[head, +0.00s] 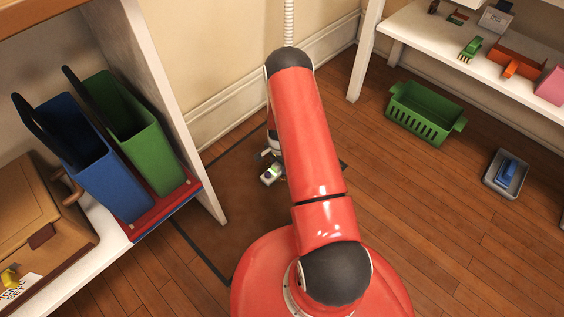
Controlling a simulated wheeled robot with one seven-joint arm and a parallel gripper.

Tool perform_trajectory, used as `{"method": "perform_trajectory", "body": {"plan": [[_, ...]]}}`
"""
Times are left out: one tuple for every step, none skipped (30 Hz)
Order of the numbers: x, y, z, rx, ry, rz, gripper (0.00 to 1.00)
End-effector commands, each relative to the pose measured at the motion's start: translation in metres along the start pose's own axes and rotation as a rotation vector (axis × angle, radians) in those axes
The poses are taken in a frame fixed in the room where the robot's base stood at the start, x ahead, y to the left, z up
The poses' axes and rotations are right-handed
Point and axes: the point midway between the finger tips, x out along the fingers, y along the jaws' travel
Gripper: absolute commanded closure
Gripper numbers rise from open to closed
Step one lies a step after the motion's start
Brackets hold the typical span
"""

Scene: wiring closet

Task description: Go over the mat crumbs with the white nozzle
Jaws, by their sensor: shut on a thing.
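The brown mat (225,200) with a dark border lies flat on the floor, between the left shelf unit and my arm. My red arm covers much of its right side. My gripper (268,160) shows only in part, low over the mat's far part and left of my arm. It is shut on a small white piece with a greenish spot, which looks like the white nozzle (269,176). Whether the nozzle touches the mat I cannot tell. I cannot make out crumbs at this size. A white ribbed hose (289,22) runs up the wall behind my arm.
A shelf unit at left holds blue (95,170) and green (140,130) bins and a brown case (40,215). Its white upright (165,95) stands beside the mat. At right, a green basket (424,113) and grey tray (494,182) sit on open wooden floor.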

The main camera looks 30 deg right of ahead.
Motion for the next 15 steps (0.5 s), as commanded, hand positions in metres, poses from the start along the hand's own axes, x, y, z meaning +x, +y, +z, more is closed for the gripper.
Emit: {"method": "perform_trajectory", "body": {"plan": [[0.000,0.000,-0.001,0.001,0.001,-0.001,0.93],[0.001,0.000,-0.002,0.001,0.001,-0.001,0.93],[0.001,-0.001,-0.004,0.002,0.001,-0.001,0.93],[0.002,-0.001,-0.005,0.002,0.002,-0.002,0.93],[0.002,-0.001,-0.007,0.002,0.002,-0.002,0.93],[0.003,-0.001,-0.010,0.002,0.002,-0.002,0.93],[0.003,-0.001,-0.013,0.002,0.002,-0.002,0.93],[0.003,-0.001,-0.015,0.002,0.002,-0.002,0.93],[0.004,-0.002,-0.018,0.002,0.002,-0.002,0.93],[0.004,-0.001,-0.021,0.002,0.002,-0.002,0.93],[0.004,-0.001,-0.023,0.003,0.002,-0.002,0.93],[0.004,-0.001,-0.026,0.003,0.001,-0.001,0.93],[0.004,-0.001,-0.027,0.002,0.001,-0.001,0.93],[0.004,-0.001,-0.028,0.002,0.001,-0.001,0.93],[0.004,-0.001,-0.029,0.002,0.001,-0.001,0.93]]}}
